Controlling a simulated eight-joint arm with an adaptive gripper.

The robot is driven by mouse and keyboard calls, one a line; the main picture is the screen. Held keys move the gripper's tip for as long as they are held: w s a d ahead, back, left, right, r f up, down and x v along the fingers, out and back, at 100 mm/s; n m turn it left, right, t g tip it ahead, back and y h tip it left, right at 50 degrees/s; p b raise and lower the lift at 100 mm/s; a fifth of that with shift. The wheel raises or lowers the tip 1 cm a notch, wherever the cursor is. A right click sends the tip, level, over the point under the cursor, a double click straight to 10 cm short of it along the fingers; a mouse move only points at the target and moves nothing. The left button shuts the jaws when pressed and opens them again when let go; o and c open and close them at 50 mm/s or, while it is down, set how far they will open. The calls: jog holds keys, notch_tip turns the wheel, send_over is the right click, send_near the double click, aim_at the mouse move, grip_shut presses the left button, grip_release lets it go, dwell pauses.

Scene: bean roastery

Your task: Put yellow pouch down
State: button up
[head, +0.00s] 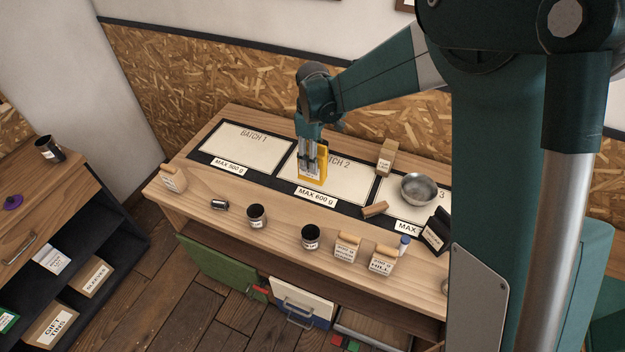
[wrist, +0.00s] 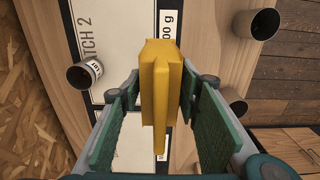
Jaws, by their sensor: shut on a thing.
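The yellow pouch (head: 312,172) is in my gripper (head: 309,158), over the Batch 2 panel (head: 345,183) in the head view. In the wrist view the pouch (wrist: 161,90) sits between the two green finger pads of my gripper (wrist: 160,125), which is shut on it. The pouch looks upright in the head view. I cannot tell whether its bottom touches the panel. Its label is partly hidden by the fingers.
The Batch 1 panel (head: 239,147) is bare. A metal bowl (head: 419,188) and a tan pouch (head: 386,157) stand to the right. Dark cups (head: 257,216) and pouches (head: 347,247) line the counter's front.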

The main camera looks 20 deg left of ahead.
aim_at(313, 174)
jog(key=shift+f, duration=2.3)
jog(key=shift+f, duration=1.85)
jog(key=shift+f, duration=0.15)
jog(key=o, duration=1)
jog(key=shift+r, duration=0.2)
jog(key=shift+r, duration=5.95)
